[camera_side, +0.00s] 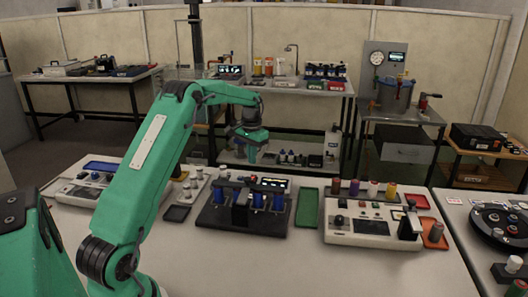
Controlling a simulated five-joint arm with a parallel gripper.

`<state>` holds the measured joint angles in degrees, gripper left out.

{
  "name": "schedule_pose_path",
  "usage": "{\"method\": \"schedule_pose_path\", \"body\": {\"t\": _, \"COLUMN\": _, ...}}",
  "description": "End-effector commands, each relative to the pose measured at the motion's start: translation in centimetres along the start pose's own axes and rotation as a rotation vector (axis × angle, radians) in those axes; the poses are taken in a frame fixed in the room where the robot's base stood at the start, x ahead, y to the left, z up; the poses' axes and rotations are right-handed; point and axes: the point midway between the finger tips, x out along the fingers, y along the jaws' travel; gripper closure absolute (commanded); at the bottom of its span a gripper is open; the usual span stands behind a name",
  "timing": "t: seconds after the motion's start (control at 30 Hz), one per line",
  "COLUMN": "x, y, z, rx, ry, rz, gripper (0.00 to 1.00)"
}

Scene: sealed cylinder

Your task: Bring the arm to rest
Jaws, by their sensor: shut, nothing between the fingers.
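My gripper (252,155) hangs at the end of my green arm, pointing down, in the middle of the side view. It is above and behind the black rack with blue cylinders (243,207) on the white table. It is small in the picture, but its fingers look shut with nothing held. It appears apart from the rack and the table. My arm reaches up from the lower left and bends over toward the back.
A white device with knobs and a lever (370,228) stands right of the rack, with several coloured cylinders behind it. A green tray (307,208) lies between them. Another white device (85,185) is at left. The front of the table (310,268) is clear.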

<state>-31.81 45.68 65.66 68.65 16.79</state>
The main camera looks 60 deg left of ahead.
Motion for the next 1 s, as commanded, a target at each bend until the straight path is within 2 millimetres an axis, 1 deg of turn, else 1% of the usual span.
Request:
{"method": "schedule_pose_path", "body": {"t": 0.1, "x": -0.3, "y": 0.0, "z": 0.0, "rx": 0.000, "ry": 0.000, "rz": 0.000, "gripper": 1.00}}
{"method": "schedule_pose_path", "body": {"t": 0.43, "x": -0.4, "y": 0.1, "z": 0.0, "rx": 0.000, "ry": 0.000, "rz": 0.000, "gripper": 1.00}}
{"method": "schedule_pose_path", "body": {"t": 0.57, "x": -0.9, "y": 0.5, "z": 0.2, "rx": 0.004, "ry": 0.006, "rz": -0.002, "gripper": 1.00}}
{"method": "schedule_pose_path", "body": {"t": 0.67, "x": -1.9, "y": 1.3, "z": 0.4, "rx": 0.010, "ry": 0.017, "rz": -0.005, "gripper": 1.00}}
{"method": "schedule_pose_path", "body": {"t": 0.77, "x": -3.4, "y": 2.6, "z": 0.9, "rx": 0.019, "ry": 0.034, "rz": -0.009, "gripper": 1.00}}
{"method": "schedule_pose_path", "body": {"t": 0.87, "x": -5.3, "y": 4.2, "z": 1.8, "rx": 0.031, "ry": 0.054, "rz": -0.013, "gripper": 1.00}}
{"method": "schedule_pose_path", "body": {"t": 1.0, "x": -7.9, "y": 6.7, "z": 3.3, "rx": 0.049, "ry": 0.088, "rz": -0.019, "gripper": 1.00}}
